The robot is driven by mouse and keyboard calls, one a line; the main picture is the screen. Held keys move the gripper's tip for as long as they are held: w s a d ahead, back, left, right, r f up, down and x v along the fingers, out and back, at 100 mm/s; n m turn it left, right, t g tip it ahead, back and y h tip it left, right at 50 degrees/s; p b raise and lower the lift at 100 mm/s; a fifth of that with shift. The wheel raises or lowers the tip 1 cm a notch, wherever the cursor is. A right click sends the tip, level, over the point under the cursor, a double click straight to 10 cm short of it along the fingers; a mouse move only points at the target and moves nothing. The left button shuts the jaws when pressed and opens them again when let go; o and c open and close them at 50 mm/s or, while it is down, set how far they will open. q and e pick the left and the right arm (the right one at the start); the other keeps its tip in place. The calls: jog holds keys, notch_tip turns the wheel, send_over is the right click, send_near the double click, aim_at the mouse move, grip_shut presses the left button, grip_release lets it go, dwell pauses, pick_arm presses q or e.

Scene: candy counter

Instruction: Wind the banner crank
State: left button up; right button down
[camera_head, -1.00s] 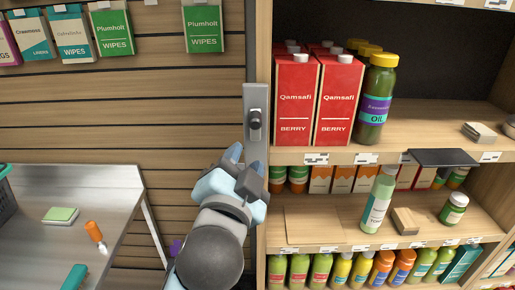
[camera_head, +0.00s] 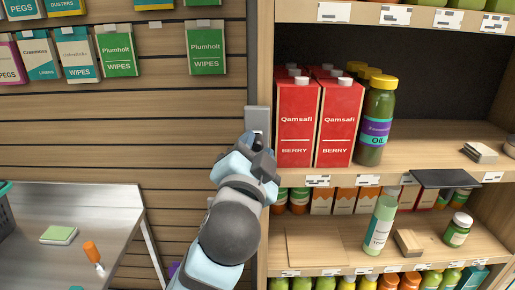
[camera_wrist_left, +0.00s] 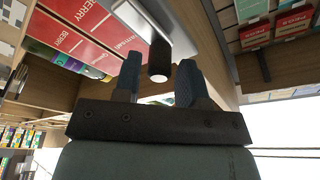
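The banner crank's grey metal plate (camera_head: 257,118) is fixed to the wooden upright at the shelf's left edge. In the head view its handle is hidden behind my left gripper (camera_head: 256,146), which is at the lower part of the plate. In the left wrist view the crank handle (camera_wrist_left: 159,55) is a dark cylinder with a pale end, sticking out from the plate (camera_wrist_left: 172,22). The two fingers of my left gripper (camera_wrist_left: 160,80) are apart, one on each side of the handle's end. Contact cannot be told. My right gripper is not in view.
Red Qamsafi cartons (camera_head: 296,125) and an oil bottle (camera_head: 375,125) stand on the shelf just right of the crank. Below, a pale green bottle (camera_head: 380,224) stands on the lower shelf. A metal table (camera_head: 100,215) is at the left.

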pick_arm(q)
jog(key=c, duration=0.4)
jog(key=shift+d+f, duration=0.1)
jog(key=shift+d, duration=0.15)
jog(key=shift+d+f, duration=0.1)
jog(key=shift+d, duration=0.6)
jog(key=shift+d+f+b, duration=0.4)
jog(key=shift+d+f, duration=0.05)
jog(key=shift+f, duration=0.05)
jog(key=shift+d, duration=0.3)
jog(key=shift+f, duration=0.1)
